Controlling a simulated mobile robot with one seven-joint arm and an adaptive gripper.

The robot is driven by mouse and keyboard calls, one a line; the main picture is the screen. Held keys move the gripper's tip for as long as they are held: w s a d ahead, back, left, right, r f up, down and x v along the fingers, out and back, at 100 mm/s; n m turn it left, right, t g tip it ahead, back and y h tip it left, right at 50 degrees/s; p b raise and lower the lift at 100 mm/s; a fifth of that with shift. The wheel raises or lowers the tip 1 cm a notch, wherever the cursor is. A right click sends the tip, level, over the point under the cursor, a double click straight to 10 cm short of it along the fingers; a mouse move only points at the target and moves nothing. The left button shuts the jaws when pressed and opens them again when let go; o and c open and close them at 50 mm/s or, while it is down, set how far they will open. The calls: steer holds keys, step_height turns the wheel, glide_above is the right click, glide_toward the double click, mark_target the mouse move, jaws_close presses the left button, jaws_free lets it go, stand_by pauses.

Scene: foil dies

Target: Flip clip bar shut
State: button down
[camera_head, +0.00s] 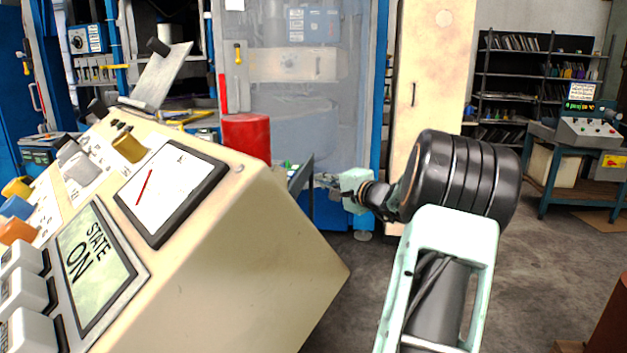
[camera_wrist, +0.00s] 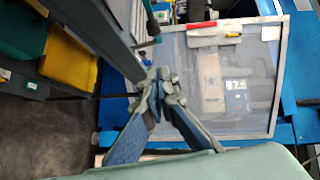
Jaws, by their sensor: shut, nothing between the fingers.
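No part in view can be surely told as the clip bar. A tilted metal plate (camera_head: 162,77) with a black knob stands raised on top of the beige console (camera_head: 262,255) in the head view; I cannot tell whether it is the clip bar. My gripper (camera_wrist: 160,78) is shut and empty in the wrist view, its fingertips together. In the head view it is small and partly hidden, beyond the console's right side, near a dark grey bench edge (camera_head: 301,176). In the wrist view a dark grey beam (camera_wrist: 98,35) runs to the left of the fingertips.
A red cylinder (camera_head: 246,138) stands behind the console. A clear-panelled blue cabinet (camera_head: 300,95) is at the back; its panel also shows in the wrist view (camera_wrist: 258,75). A yellow bin (camera_wrist: 68,62) and a green bin (camera_wrist: 22,28) are at left there.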

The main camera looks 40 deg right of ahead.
steer(key=w+a+f, duration=0.1)
steer(key=w+a, duration=0.1)
steer(key=w, duration=0.9)
steer(key=shift+f, duration=0.35)
steer(key=shift+w+r, duration=0.1)
steer(key=shift+w, duration=0.05)
